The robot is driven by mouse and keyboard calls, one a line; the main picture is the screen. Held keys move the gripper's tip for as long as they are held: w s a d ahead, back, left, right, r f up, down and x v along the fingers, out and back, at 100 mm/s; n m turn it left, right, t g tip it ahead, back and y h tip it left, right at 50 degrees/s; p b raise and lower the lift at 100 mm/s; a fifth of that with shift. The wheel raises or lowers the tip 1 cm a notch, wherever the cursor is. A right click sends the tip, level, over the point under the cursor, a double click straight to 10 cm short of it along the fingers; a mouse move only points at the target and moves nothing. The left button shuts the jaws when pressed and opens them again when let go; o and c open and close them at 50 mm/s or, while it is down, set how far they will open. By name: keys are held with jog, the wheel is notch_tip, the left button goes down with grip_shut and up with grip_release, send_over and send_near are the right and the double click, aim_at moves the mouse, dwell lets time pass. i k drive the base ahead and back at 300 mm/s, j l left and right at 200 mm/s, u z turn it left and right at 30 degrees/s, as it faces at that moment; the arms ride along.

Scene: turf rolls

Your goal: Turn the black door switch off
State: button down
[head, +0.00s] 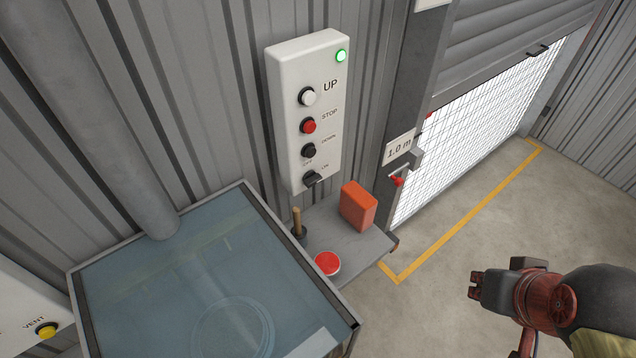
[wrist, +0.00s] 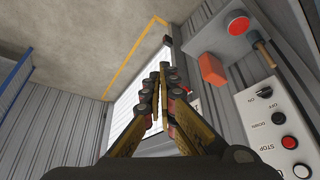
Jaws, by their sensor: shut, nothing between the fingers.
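The black door switch (head: 312,179) is at the bottom of a white control panel (head: 290,75) on the corrugated wall. Small OFF and ON labels sit just above it, and its lever appears turned towards ON. In the wrist view the switch (wrist: 265,91) shows at the right on the upside-down panel. My gripper (head: 477,286) is shut and empty, over the floor at the lower right, well apart from the panel. Its fingertips (wrist: 161,80) are together in the wrist view. A green lamp (head: 341,56) is lit on the panel.
White UP (head: 307,96), red STOP (head: 308,125) and black DOWN (head: 308,150) buttons sit above the switch. Below, a grey shelf holds an orange box (head: 358,206), a red-topped item (head: 327,263) and a wooden-handled tool (head: 297,222). A glass-topped case (head: 200,270) stands left.

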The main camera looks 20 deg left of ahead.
aim_at(311, 178)
jog(key=u, duration=1.4)
jog(key=j, duration=0.1)
